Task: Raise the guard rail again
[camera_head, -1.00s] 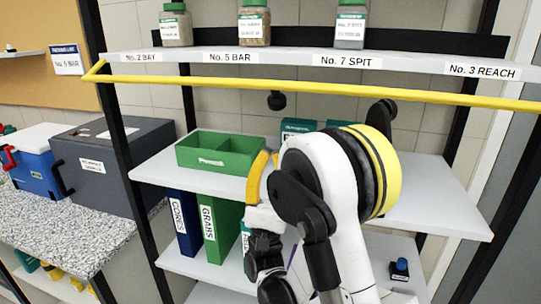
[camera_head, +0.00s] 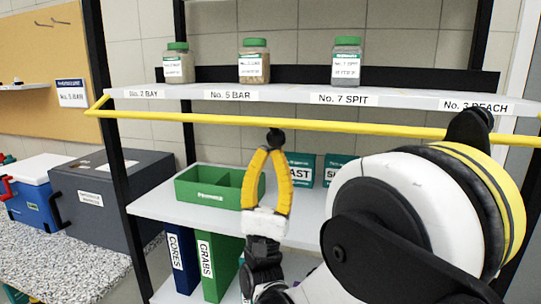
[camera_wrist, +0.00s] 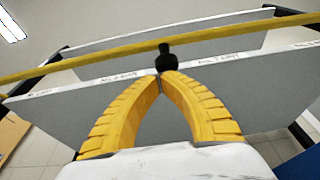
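The guard rail (camera_head: 330,125) is a yellow bar across the front of the rack, just below the edge of the upper shelf (camera_head: 420,98). A black knob (camera_head: 275,137) hangs below the middle of the rail. My gripper (camera_head: 275,150) points up with its yellow fingertips together just under the knob. In the wrist view the rail (camera_wrist: 100,61) crosses above the fingertips, and the knob (camera_wrist: 169,63) is right at or just beyond the tips. The fingers look shut with nothing seen between them; whether they touch the knob is unclear.
Several sample jars with green lids, such as the middle one (camera_head: 254,62), stand on the upper shelf. A green divided tray (camera_head: 205,192) and green boxes (camera_head: 300,170) stand on the lower shelf. A grey case (camera_head: 110,195) is on the left counter.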

